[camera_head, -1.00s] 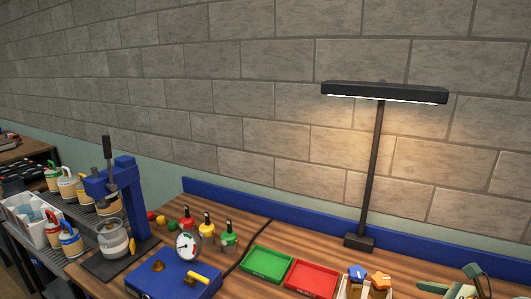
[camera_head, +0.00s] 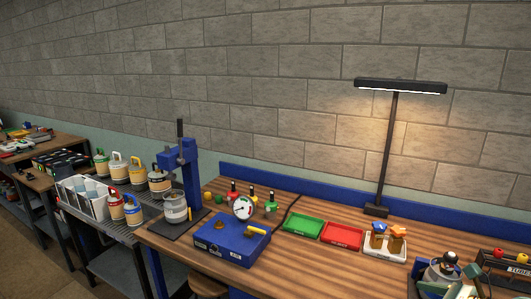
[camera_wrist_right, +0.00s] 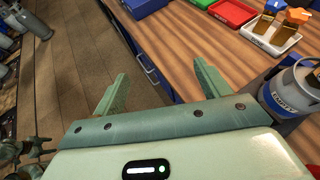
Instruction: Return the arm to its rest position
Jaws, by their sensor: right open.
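My right gripper (camera_wrist_right: 161,70) shows in the right wrist view with its two green fingers wide apart and nothing between them. It is over the front edge of the wooden workbench (camera_wrist_right: 185,50), with the floor showing to the left. A grey canister with a blue band (camera_wrist_right: 290,90) stands close on the right of the fingers, apart from them. In the head view a small green part at the bottom right edge may be my right arm; its fingers cannot be made out there. My left gripper is not in view.
A blue gauge box (camera_head: 232,240), green tray (camera_head: 303,226), red tray (camera_head: 342,236) and white holder (camera_head: 385,248) stand on the bench. A blue press (camera_head: 192,180) is at the left, a lamp (camera_head: 388,150) at the back. A shelf (camera_head: 145,215) holds several canisters.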

